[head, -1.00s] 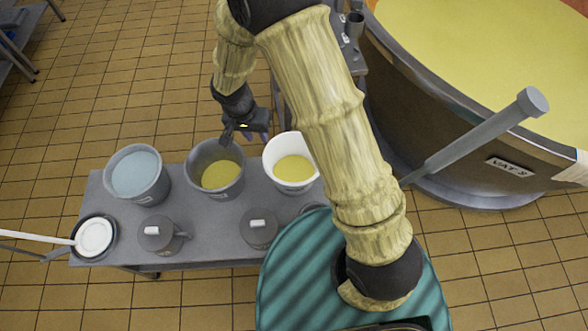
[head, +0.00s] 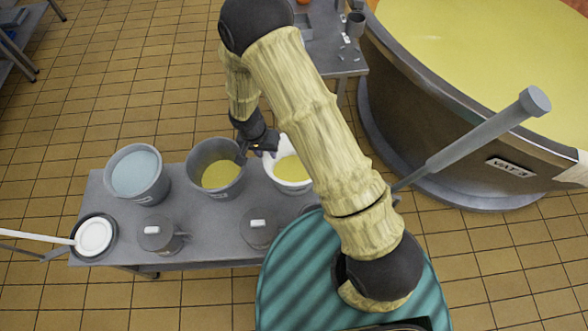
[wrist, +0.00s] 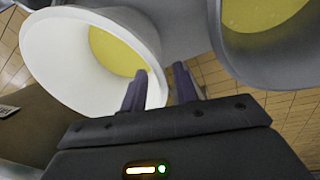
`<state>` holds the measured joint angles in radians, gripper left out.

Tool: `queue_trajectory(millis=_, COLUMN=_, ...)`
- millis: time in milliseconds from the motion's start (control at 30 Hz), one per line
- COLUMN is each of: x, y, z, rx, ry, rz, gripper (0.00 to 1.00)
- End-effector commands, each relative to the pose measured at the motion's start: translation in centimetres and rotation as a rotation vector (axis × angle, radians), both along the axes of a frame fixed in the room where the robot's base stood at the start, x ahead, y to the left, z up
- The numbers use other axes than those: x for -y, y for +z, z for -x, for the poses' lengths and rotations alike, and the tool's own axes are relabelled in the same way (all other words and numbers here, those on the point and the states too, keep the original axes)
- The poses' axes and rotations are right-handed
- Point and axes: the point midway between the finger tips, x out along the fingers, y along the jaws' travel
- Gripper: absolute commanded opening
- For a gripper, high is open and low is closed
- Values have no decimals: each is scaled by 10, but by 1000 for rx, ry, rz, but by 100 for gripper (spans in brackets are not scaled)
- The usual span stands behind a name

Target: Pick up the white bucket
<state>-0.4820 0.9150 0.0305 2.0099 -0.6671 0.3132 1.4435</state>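The white bucket (head: 291,188) holds yellow liquid and stands upright at the right end of the low grey bench, partly hidden by my arm in the head view. In the wrist view the white bucket (wrist: 65,62) fills the upper left. My gripper (head: 255,154) is at the bucket's upper left rim, beside the grey bucket. In the wrist view my gripper (wrist: 161,78) has its fingers apart with nothing clamped between them. The left finger overlaps the white bucket's rim and the right finger shows outside it. Whether either finger touches the bucket I cannot tell.
A grey bucket (head: 195,172) of yellow liquid stands close left of the gripper. A grey bucket (head: 150,190) of pale blue liquid is farther left. Two grey lidded jugs (head: 158,234) stand at the bench (head: 210,252) front. A large vat (head: 440,135) is on the right.

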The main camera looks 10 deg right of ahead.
Motion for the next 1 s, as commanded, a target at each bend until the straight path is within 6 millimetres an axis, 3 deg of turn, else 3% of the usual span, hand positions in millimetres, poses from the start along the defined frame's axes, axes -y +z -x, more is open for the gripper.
queue_trajectory(millis=400, x=10, y=-48, z=1, rx=-2, ry=2, rz=2, gripper=30)
queue_trajectory(millis=967, x=11, y=-50, z=0, rx=-1, ry=2, rz=1, gripper=30)
queue_trajectory(millis=1000, x=11, y=-50, z=0, rx=-1, ry=2, rz=1, gripper=24)
